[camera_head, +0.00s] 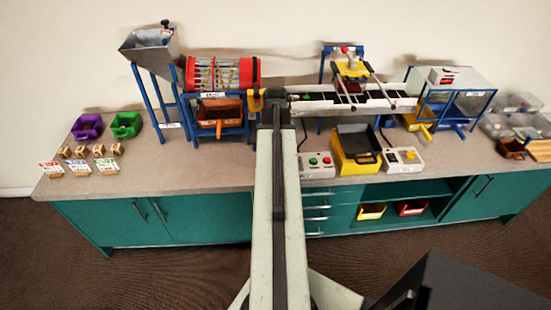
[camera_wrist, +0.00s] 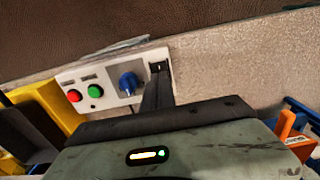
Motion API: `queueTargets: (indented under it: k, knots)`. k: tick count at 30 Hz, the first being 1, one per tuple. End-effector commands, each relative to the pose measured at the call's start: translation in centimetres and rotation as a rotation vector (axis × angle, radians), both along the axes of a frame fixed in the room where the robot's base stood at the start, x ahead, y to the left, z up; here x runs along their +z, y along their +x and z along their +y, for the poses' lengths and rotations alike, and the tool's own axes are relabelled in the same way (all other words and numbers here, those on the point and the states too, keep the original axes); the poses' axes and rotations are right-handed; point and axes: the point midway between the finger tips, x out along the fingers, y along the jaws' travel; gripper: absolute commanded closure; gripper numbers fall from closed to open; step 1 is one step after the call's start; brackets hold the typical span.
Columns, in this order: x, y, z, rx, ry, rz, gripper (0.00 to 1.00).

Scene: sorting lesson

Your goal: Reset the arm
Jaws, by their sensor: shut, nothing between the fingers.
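My arm (camera_head: 275,220) reaches straight out from the bottom middle of the head view, over the workbench (camera_head: 220,175). Its far end lies in front of the machines, near the red drum. The gripper itself is hard to make out there. In the wrist view my gripper (camera_wrist: 160,82) shows as narrow dark fingers held together, with nothing between them. The tips overlap the right end of a white control box (camera_wrist: 110,82) with red and green buttons and a blue knob. I cannot tell whether they touch it.
A hopper (camera_head: 150,50) and red drum (camera_head: 240,72) stand left of my arm. A conveyor (camera_head: 370,100), yellow-black bin (camera_head: 345,160) and control box (camera_head: 403,160) stand right. Purple (camera_head: 88,127) and green bins (camera_head: 126,125) are far left.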

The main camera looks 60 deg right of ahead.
Motion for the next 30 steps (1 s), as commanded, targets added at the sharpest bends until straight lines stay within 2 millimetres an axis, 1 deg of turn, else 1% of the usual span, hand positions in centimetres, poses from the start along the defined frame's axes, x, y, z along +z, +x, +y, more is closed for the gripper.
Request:
queueTargets:
  k: [1, 7, 21, 23, 25, 26, 29, 30]
  knots:
    - [1.0, 0.0, 0.0, 0.0, 0.0, 0.0, 1.0]
    - [2.6, 0.0, 0.0, 0.0, 0.0, 0.0, 1.0]
    - [2.5, 0.0, 0.0, 0.001, 0.0, 0.0, 1.0]
    - [2.5, 0.4, 0.2, 0.008, 0.0, 0.0, 1.0]
    - [2.5, 2.1, 1.4, 0.043, 0.0, 0.0, 1.0]
    - [2.5, 3.3, 2.2, 0.067, 0.0, 0.0, 1.0]
    - [2.6, 8.9, 6.9, 0.193, 0.001, -0.001, 1.0]
    - [2.6, 11.3, 9.6, 0.255, 0.0, 0.0, 1.0]
